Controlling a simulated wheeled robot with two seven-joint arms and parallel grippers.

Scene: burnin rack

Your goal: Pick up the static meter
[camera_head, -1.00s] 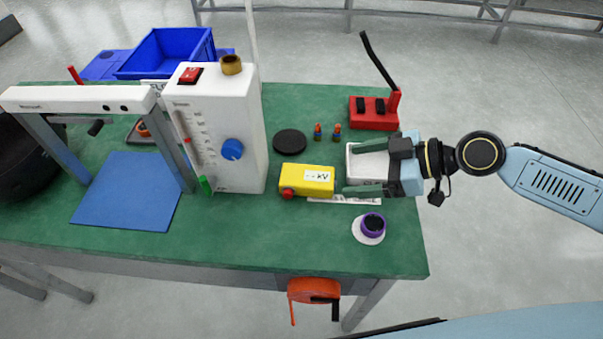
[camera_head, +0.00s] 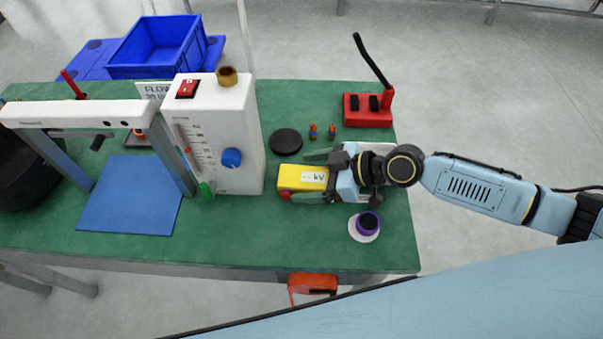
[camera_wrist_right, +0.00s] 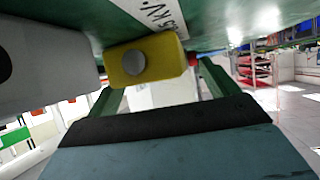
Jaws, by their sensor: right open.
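The static meter (camera_head: 297,178) is a yellow box with a white "kV" label and a red knob, lying on the green table right of the white flow unit. It also shows in the right wrist view (camera_wrist_right: 158,58), with a round grey disc on its facing side. My right gripper (camera_head: 318,176) is open, its green fingers on either side of the meter's right part, one behind and one in front. In the right wrist view its fingers (camera_wrist_right: 160,85) are apart with the yellow box between or just beyond them; contact is not clear. My left gripper is not in view.
The white flow unit (camera_head: 236,130) stands close left of the meter. A black disc (camera_head: 286,141), two small coloured fittings (camera_head: 322,131) and a red stand (camera_head: 368,108) lie behind. A purple spool (camera_head: 366,224) sits in front of my gripper. A blue mat (camera_head: 128,195) lies left.

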